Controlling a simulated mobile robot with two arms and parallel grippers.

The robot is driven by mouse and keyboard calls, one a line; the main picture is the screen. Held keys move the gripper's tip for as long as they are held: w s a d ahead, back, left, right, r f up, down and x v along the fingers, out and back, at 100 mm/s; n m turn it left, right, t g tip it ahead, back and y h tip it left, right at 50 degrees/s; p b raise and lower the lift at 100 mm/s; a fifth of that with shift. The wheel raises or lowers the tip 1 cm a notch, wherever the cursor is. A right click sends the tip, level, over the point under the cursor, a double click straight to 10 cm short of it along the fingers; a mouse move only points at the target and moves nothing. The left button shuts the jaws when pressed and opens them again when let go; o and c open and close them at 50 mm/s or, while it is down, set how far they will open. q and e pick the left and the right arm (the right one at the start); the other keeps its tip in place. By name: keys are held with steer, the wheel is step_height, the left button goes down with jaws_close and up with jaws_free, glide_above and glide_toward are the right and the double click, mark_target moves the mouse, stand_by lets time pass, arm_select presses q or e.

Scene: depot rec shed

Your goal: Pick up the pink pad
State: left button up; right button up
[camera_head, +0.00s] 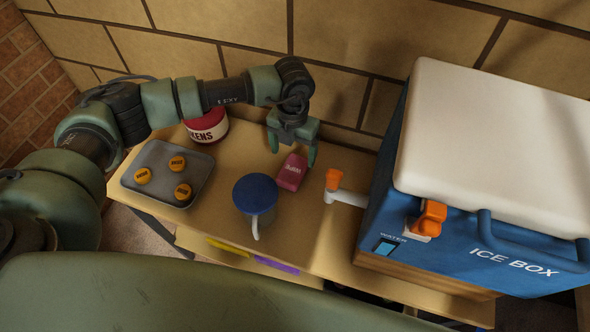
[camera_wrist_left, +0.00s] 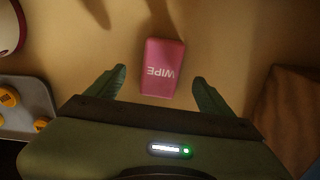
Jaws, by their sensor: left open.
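The pink pad (camera_head: 291,172), marked with white letters, lies on the wooden table near the blue-lidded mug. In the left wrist view the pad (camera_wrist_left: 162,68) reads "WIPE" and lies ahead of and between the two fingers. My left gripper (camera_head: 292,151) is open and points down at the pad's far end. In the left wrist view the fingers of my left gripper (camera_wrist_left: 158,88) stand on either side of the pad's near end, with a gap on each side. Nothing is held. My right gripper is not in view.
The mug (camera_head: 255,194) stands just left of the pad. A grey tray (camera_head: 150,157) with several yellow discs and a red-and-white container (camera_head: 207,126) are further left. A blue ice box (camera_head: 470,245) with an orange-handled tap (camera_head: 334,180) stands right. A wall runs behind.

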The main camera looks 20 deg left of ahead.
mark_target(293, 169)
arm_select(q)
steer(key=f, duration=0.2)
steer(key=f+p, duration=0.1)
steer(key=f, duration=0.1)
steer(key=f+p, duration=0.1)
steer(key=f, duration=0.1)
steer(key=shift+s+f, duration=0.2)
steer(key=shift+s, duration=0.2)
steer(key=shift+d+f, duration=0.1)
steer(key=shift+f, duration=0.25)
steer(key=c, duration=1.4)
steer(key=shift+c, duration=0.2)
steer(key=shift+r, duration=0.1)
step_height(293, 169, up, 20)
steer(key=b, duration=0.3)
